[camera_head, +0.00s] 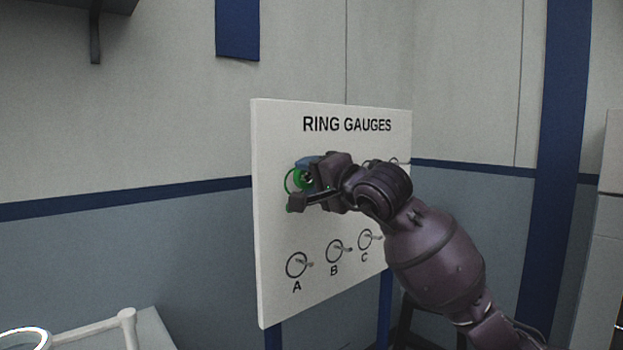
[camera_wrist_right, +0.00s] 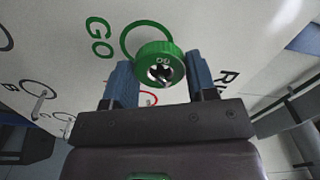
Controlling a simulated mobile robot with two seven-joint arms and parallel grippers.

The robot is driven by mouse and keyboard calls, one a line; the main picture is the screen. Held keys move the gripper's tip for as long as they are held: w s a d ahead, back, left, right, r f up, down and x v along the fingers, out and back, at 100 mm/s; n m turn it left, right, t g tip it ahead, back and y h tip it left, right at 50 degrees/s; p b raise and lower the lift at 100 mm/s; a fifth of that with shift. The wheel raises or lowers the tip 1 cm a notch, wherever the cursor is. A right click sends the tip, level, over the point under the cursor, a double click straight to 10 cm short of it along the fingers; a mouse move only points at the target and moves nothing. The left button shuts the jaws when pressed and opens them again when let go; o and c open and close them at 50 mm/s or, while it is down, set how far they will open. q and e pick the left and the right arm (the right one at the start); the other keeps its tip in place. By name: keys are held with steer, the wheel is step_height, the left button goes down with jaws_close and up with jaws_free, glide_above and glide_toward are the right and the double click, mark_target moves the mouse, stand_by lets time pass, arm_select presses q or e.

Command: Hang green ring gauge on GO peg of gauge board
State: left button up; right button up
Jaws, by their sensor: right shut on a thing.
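The white gauge board (camera_head: 275,225), headed RING GAUGES, stands ahead of me. My right gripper (camera_head: 301,182) is at its upper left and partly covers the green ring gauge (camera_head: 303,180). In the right wrist view, the blue-padded fingers (camera_wrist_right: 160,67) are shut on opposite sides of the thick green ring gauge (camera_wrist_right: 148,54). The ring is in front of the printed green circle beside the green GO label (camera_wrist_right: 98,38). A grey metal pin shows at the ring's hole, likely the GO peg; how deep it sits in the ring is unclear. My left gripper is out of view.
Pegs with black circles, A (camera_head: 297,264), B (camera_head: 335,250) and C (camera_head: 368,239), line the lower board. Another peg at the upper right is mostly hidden by my right arm. A pale bar (camera_head: 85,329) lies at lower left. Space left of the board is clear.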

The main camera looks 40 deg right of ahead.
steer(key=o, duration=1.1)
steer(key=shift+s, duration=0.15)
steer(key=s, duration=1)
steer(key=shift+s+d, duration=0.25)
steer(key=shift+d, duration=0.15)
